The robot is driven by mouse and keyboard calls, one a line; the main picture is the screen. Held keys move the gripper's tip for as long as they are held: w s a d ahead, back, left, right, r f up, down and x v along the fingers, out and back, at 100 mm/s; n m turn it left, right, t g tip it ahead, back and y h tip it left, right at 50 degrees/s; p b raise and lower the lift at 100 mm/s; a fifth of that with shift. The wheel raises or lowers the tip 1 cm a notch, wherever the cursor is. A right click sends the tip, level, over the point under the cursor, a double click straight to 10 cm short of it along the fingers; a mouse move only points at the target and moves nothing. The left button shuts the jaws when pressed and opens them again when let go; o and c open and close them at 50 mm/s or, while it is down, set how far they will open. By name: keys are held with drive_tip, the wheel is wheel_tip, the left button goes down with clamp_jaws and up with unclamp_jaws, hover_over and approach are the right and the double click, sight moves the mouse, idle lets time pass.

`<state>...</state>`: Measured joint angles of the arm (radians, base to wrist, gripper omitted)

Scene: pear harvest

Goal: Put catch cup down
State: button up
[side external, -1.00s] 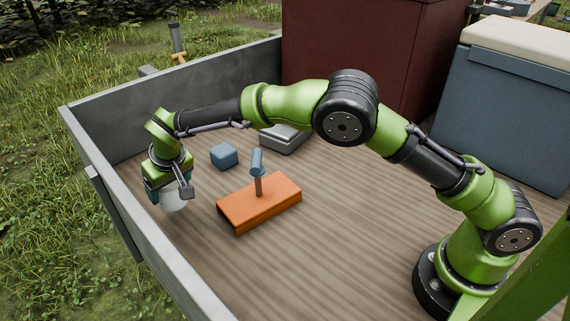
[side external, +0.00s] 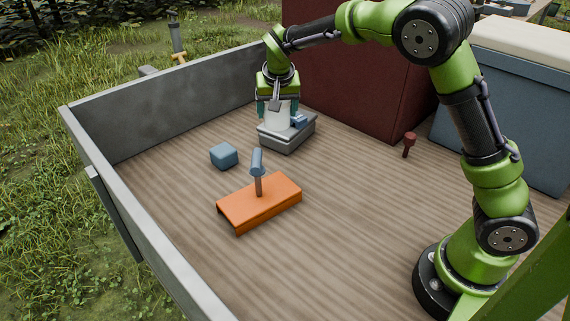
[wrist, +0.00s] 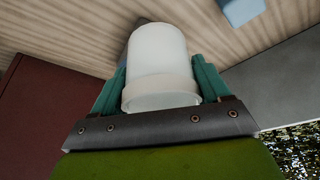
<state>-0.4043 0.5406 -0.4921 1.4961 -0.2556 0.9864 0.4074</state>
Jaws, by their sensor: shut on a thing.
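The catch cup (side external: 279,115) is a whitish, translucent cup. In the side view my gripper (side external: 275,107) is shut on it, with one teal finger on each side. The cup is at or just above a low grey box (side external: 285,139) near the dark red cabinet; I cannot tell whether it touches the box. In the wrist view the cup (wrist: 158,65) sits between the teal fingers (wrist: 160,90) and hides most of what is beneath it.
A blue block (side external: 224,156) and an orange stand (side external: 260,204) with a blue-topped post are on the wooden bed. The dark red cabinet (side external: 350,85) stands right behind my gripper. A small dark red peg-like thing (side external: 409,144) is at right. The bed's front left is clear.

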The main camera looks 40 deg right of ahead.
drive_tip(key=s+d+f+m+g+h, duration=0.1)
drive_tip(key=s+d+f+m+g, duration=0.15)
drive_tip(key=s+d+m, duration=0.45)
drive_tip(key=s+d+f+m+g+h, duration=0.1)
drive_tip(key=s+d+f+m, duration=0.2)
drive_tip(key=s+d, duration=0.7)
drive_tip(key=f, duration=0.5)
drive_tip(key=s+a+f, duration=0.1)
drive_tip(key=f, duration=0.2)
drive_tip(key=shift+f, duration=0.1)
drive_tip(key=o, duration=1)
